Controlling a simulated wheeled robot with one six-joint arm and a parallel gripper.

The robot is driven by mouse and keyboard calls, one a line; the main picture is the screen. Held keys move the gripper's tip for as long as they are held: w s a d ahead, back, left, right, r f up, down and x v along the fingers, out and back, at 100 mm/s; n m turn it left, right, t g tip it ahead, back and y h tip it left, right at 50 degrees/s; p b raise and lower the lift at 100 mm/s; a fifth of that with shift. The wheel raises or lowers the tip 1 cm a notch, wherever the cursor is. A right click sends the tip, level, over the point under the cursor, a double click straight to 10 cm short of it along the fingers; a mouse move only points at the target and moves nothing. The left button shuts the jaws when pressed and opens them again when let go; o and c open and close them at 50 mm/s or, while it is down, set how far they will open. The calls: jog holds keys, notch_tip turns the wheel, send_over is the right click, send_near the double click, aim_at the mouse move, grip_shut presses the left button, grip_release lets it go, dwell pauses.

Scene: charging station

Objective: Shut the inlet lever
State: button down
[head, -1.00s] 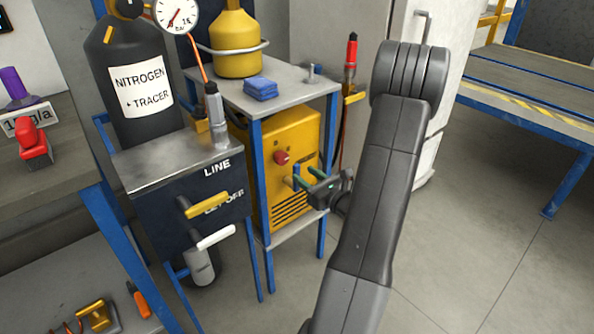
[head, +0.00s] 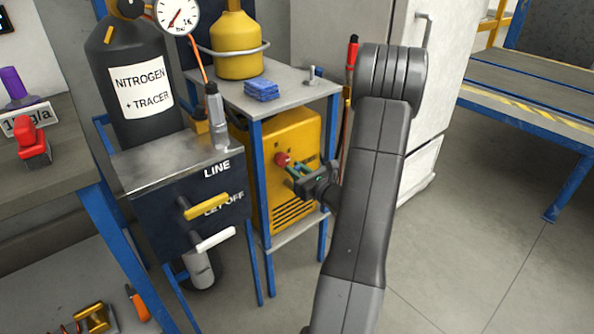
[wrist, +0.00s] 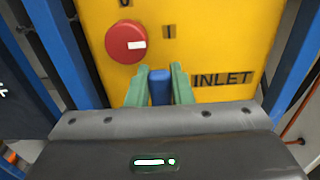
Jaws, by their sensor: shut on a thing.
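The yellow machine (head: 312,140) stands under the small steel table, and its front fills the wrist view (wrist: 210,45). In the wrist view, the blue inlet lever (wrist: 160,88) points out beside the word INLET, below the "I" mark. My gripper (wrist: 160,74) is shut on it, with one green finger on each side. My gripper also shows in the head view (head: 297,172), at the machine's front, where the lever is mostly hidden by the fingers. A round red knob (wrist: 126,43) with a white mark sits just left of the fingers.
Left of the machine, the dark line cut-off box (head: 160,215) carries a yellow handle (head: 208,206) and a white handle (head: 216,240). Blue table legs (head: 261,180) stand close to my gripper. Blue cloths (head: 262,90) lie on the table. Open floor is at the right.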

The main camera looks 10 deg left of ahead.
jog(key=shift+w+d+r+m+p, duration=0.15)
jog(key=shift+w+d+m+p, duration=0.25)
jog(key=shift+m+p, duration=0.5)
jog(key=m+p, duration=0.1)
jog(key=w+m+p, duration=0.1)
jog(key=shift+w+d+p, duration=0.1)
jog(key=shift+d+p, duration=0.2)
jog(key=shift+d, duration=0.1)
jog(key=m+p, duration=0.1)
jog(key=w+d+f+m+p, duration=0.1)
jog(key=shift+w+f+m, duration=0.1)
jog(key=shift+w+m, duration=0.05)
jog(key=shift+m, duration=0.25)
jog(key=m+p, duration=0.1)
jog(key=w+d+f+m+p, duration=0.1)
jog(key=shift+f+m, duration=0.15)
jog(key=shift+m, duration=0.25)
jog(key=shift+w+d+f+m+p, duration=0.2)
jog(key=shift+w+f+m+p, duration=0.15)
jog(key=shift+f+m, duration=0.85)
jog(key=shift+w+d+f+m+p, duration=0.2)
jog(key=shift+f+m+p, duration=0.35)
jog(key=shift+m, duration=1.1)
jog(key=shift+w+d+f+m+p, duration=0.15)
jog(key=shift+w+f+m+p, duration=0.15)
jog(key=shift+f+m, duration=0.95)
jog(key=shift+r+m, duration=0.2)
jog(key=shift+m, duration=0.1)
